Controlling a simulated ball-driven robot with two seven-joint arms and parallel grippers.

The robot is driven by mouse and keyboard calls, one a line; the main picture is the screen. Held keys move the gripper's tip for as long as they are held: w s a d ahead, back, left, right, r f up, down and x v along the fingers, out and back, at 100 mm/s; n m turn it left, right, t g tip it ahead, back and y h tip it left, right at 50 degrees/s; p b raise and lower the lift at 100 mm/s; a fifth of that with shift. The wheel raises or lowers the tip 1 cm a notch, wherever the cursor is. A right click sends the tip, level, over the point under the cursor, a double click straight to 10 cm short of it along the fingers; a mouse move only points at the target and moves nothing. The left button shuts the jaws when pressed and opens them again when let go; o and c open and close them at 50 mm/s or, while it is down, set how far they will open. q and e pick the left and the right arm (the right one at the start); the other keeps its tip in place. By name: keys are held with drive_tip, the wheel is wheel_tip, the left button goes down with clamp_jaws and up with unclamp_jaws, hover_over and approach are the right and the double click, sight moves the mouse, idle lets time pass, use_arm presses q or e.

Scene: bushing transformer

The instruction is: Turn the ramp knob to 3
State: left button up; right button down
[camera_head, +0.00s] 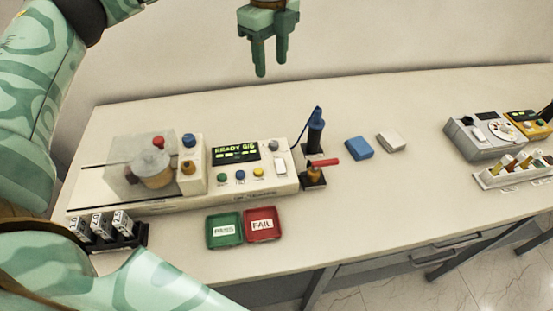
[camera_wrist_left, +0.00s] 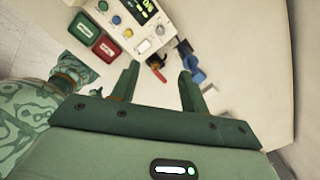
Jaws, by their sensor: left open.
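My left gripper (camera_head: 270,66) hangs open and empty above the back of the bench, fingers pointing down. In the left wrist view its two fingers (camera_wrist_left: 158,72) are spread with nothing between them. The tester (camera_head: 240,175) stands on the bench below, with a lit display (camera_head: 236,152) reading READY and several coloured buttons. A grey instrument (camera_head: 482,136) at the far right carries a round white dial (camera_head: 502,127). I cannot read a ramp label or a scale number anywhere, so I cannot tell which control is the ramp knob. My right gripper is not in view.
A green PASS tray (camera_head: 225,243) and a red FAIL tray (camera_head: 276,237) lie in front of the tester. Blue (camera_head: 359,148) and white (camera_head: 391,142) blocks lie farther right. The bench between is clear.

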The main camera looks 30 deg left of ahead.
use_arm(q)
drive_tip(key=b, duration=0.4)
hover_over(274, 143)
wheel_tip(274, 143, down, 8)
wheel_tip(274, 143, down, 16)
drive_tip(key=b, duration=0.3)
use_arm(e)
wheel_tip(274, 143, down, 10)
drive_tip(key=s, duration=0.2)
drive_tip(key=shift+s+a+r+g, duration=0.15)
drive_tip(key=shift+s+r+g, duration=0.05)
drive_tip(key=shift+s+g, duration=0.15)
use_arm(q)
drive_tip(key=shift+c, duration=0.4)
clamp_jaws()
